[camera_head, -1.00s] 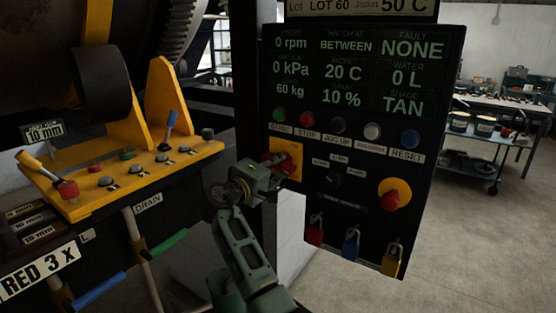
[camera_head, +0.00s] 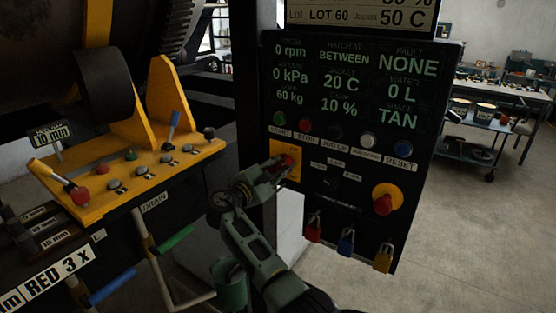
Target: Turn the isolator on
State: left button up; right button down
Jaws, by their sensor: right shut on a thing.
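The isolator is a red handle (camera_head: 289,160) on a yellow plate (camera_head: 293,174), at the left side of the black control panel (camera_head: 350,215). My right gripper (camera_head: 281,166) is shut on the red handle, and its fingers hide much of it. The panel's screen (camera_head: 345,85) is lit and reads 0 rpm, BETWEEN, NONE and TAN. My left gripper is not in view.
A red knob on a yellow disc (camera_head: 386,199) is at the panel's right. Red, blue and yellow padlocks (camera_head: 346,242) hang below. A trolley (camera_head: 480,138) stands behind, with open floor in front.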

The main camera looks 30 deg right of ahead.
jog(key=shift+n+p, duration=0.5)
jog(key=shift+n, duration=0.2)
jog(key=shift+f, duration=0.1)
jog(key=c, duration=1.6)
grip_release()
jog(key=shift+a, duration=0.1)
jog(key=v, duration=1.2)
